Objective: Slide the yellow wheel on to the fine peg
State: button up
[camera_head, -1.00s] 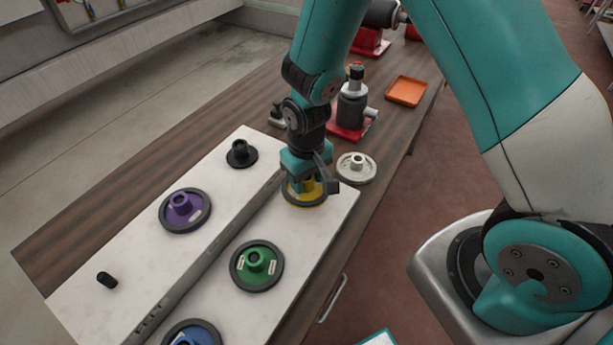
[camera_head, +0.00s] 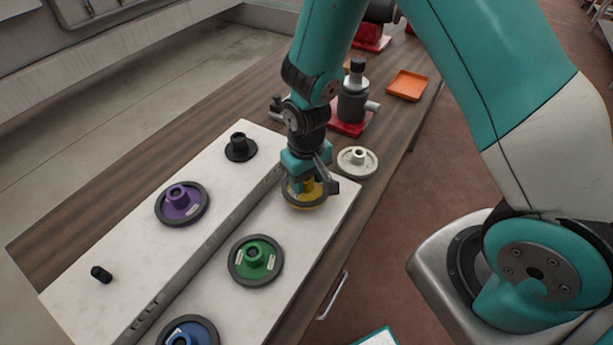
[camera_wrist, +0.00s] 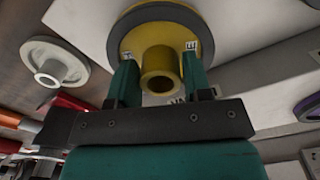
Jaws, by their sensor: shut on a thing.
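The yellow wheel (camera_head: 318,200), with a dark rim and a raised hub, is at the far right end of the white board. My gripper (camera_head: 306,184) is over it from above, shut on its hub. In the wrist view the wheel (camera_wrist: 140,34) fills the top middle, with its hub (camera_wrist: 160,68) between the two fingers of my gripper (camera_wrist: 160,80). I cannot tell whether the wheel touches the board. A bare black peg (camera_head: 101,274) stands at the board's near left; no label showing which peg is fine is readable.
The white board (camera_head: 95,312) has a grey strip along its middle. It also holds a purple wheel (camera_head: 172,211), a green wheel (camera_head: 245,265), a blue wheel (camera_head: 203,330) and a black wheel (camera_head: 240,153). A white wheel (camera_head: 367,167) lies beyond the board, near an orange tray (camera_head: 408,85).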

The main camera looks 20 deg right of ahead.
jog(key=shift+f+b, duration=0.85)
jog(key=shift+f, duration=0.35)
jog(key=o, duration=1.3)
jog(key=shift+c, duration=0.2)
notch_tip(320, 180, up, 18)
jog(key=b, duration=0.2)
jog(key=shift+f, duration=0.25)
jog(key=s+a+r+n+y, duration=0.2)
jog(key=s+r, duration=0.1)
jog(key=s, duration=0.6)
jog(key=s+a+r+n+y, duration=0.2)
jog(key=s+r+n, duration=0.1)
jog(key=s, duration=0.5)
jog(key=shift+s+a+r+b, duration=0.35)
jog(key=shift+s+r+b, duration=0.05)
jog(key=shift+r, duration=0.05)
